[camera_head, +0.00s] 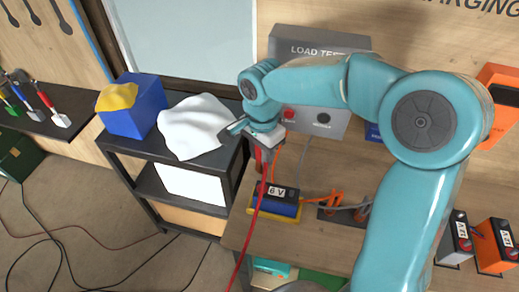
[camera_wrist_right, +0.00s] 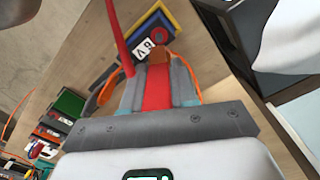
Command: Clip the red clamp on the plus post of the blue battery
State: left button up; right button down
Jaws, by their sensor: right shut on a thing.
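The blue battery (camera_head: 284,209) with a white "6 V" label sits on a yellow base (camera_head: 262,213) near the left edge of the wooden bench. My right gripper (camera_head: 264,148) is shut on the red clamp (camera_head: 259,160), above and slightly left of the battery in the head view. In the right wrist view the red clamp (camera_wrist_right: 157,88) lies between the fingers, its copper-coloured tip (camera_wrist_right: 159,56) pointing toward the battery (camera_wrist_right: 150,34). The tip appears close to the battery; I cannot tell whether they touch. The plus post is not clearly visible. My left gripper is not in view.
A red cable (camera_head: 248,232) hangs from the clamp past the bench edge. A grey load tester (camera_head: 318,82) stands behind. Orange cables lie right of the battery. Two 12 V batteries (camera_head: 494,245) stand far right. A dark cart (camera_head: 150,185) with a white cloth (camera_head: 193,128) stands left.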

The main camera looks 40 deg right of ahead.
jog(key=shift+a, duration=0.15)
jog(key=shift+s+d, duration=0.1)
jog(key=shift+d, duration=0.2)
jog(key=shift+d+f, duration=0.1)
jog(key=shift+f, duration=0.05)
jog(key=shift+a+f+b, duration=0.3)
jog(key=shift+f+b, duration=0.3)
jog(key=shift+b, duration=0.15)
jog(key=shift+f+b, duration=0.35)
jog(key=shift+f, duration=0.05)
jog(key=f, duration=0.1)
jog(key=b, duration=0.1)
jog(key=f+b, duration=0.1)
jog(key=shift+d+f, duration=0.25)
jog(key=shift+f, duration=0.1)
jog(key=shift+a+f+b, duration=0.25)
jog(key=shift+f+b, duration=0.2)
jog(key=shift+b, duration=0.05)
jog(key=shift+d, duration=0.1)
jog(key=shift+d, duration=0.1)
